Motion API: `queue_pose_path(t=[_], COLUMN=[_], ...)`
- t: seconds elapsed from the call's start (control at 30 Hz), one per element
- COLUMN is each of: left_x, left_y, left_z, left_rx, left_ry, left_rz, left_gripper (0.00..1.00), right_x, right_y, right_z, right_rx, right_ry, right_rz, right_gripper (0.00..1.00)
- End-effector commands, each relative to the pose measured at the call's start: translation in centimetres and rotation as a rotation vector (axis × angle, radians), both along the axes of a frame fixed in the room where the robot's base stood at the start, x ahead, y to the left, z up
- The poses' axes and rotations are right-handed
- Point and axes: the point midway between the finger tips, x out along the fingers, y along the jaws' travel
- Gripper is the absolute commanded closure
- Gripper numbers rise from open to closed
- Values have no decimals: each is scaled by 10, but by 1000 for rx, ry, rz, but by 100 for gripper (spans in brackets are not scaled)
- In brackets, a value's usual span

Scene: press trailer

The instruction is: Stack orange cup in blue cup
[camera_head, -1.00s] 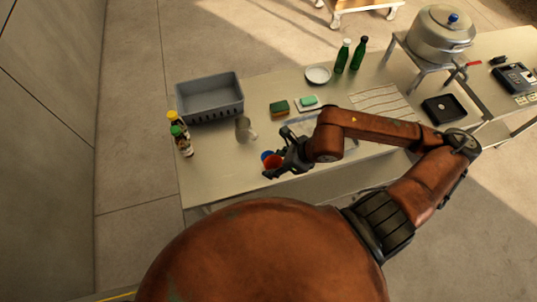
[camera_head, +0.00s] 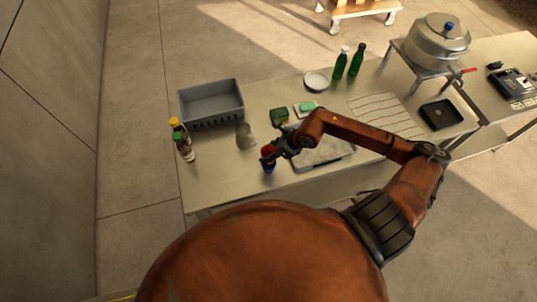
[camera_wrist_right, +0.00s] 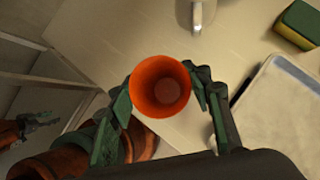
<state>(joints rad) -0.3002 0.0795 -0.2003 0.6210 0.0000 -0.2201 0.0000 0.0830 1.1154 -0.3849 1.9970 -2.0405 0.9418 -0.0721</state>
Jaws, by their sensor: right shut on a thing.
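The orange cup (camera_head: 268,150) is between the fingers of my right gripper (camera_head: 272,156), which is shut on it. In the right wrist view the orange cup (camera_wrist_right: 161,86) shows its open, empty mouth between the two fingers (camera_wrist_right: 160,92). The blue cup (camera_head: 269,168) is directly below the orange cup in the head view, near the table's front edge. I cannot tell how far the orange cup sits inside it. The blue cup is hidden in the wrist view. What looks like my left gripper (camera_wrist_right: 36,122) shows small at the left of the wrist view.
A metal mug (camera_head: 244,136) stands left of the cups, with a grey bin (camera_head: 210,122) behind it. Two bottles (camera_head: 181,142) stand at the left edge. A sponge (camera_head: 279,115) and a grey tray (camera_head: 322,158) are close to my right arm.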

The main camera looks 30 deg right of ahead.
Motion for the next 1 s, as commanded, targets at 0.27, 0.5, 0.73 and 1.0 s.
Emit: queue_pose_path(t=[0.27, 0.5, 0.73, 1.0], left_x=[0, 0, 0, -1], left_y=[1, 1, 1, 1], left_z=[13, 10, 3, 0], left_rx=[1, 1, 1, 1], left_ry=[0, 0, 1, 1], left_rz=[0, 0, 0, 0], left_gripper=[60, 60, 60, 60], right_x=[-2, -2, -2, -2], right_y=[1, 1, 1, 1], right_z=[-23, -25, -33, -35], right_rx=[1, 1, 1, 1], right_ry=[2, 3, 3, 2], right_rz=[1, 0, 0, 0], right_gripper=[72, 72, 72, 54])
